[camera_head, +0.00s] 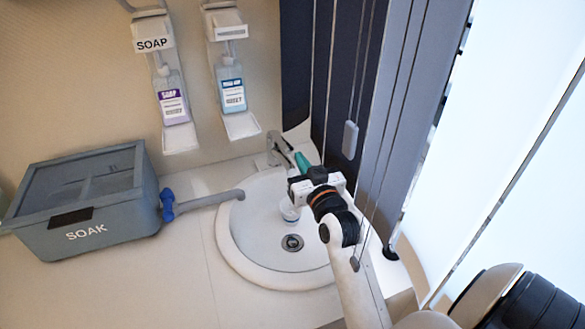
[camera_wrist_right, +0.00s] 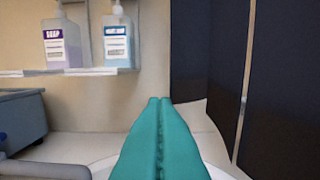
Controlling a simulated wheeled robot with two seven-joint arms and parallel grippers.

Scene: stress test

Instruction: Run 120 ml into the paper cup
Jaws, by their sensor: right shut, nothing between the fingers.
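A small pale cup (camera_head: 289,211), which looks like the paper cup, stands in the round white sink (camera_head: 228,250), just above the drain in the picture and partly hidden by my right gripper. My right gripper (camera_head: 301,158) is over the sink's back edge, near the metal faucet (camera_head: 276,150). Its teal fingers are shut on nothing; they also show pressed together in the wrist view (camera_wrist_right: 160,102). A grey tub marked SOAK (camera_head: 115,232) has a blue tap (camera_head: 168,205) and a grey spout (camera_head: 212,199) reaching over the sink's left rim. My left gripper is not in view.
Two wall dispensers, one with a purple-labelled soap bottle (camera_head: 172,103) and one with a blue-labelled bottle (camera_head: 231,88), hang behind the counter. A dark panel (camera_wrist_right: 278,90) stands close on the right. The counter (camera_head: 180,270) in front of the tub is clear.

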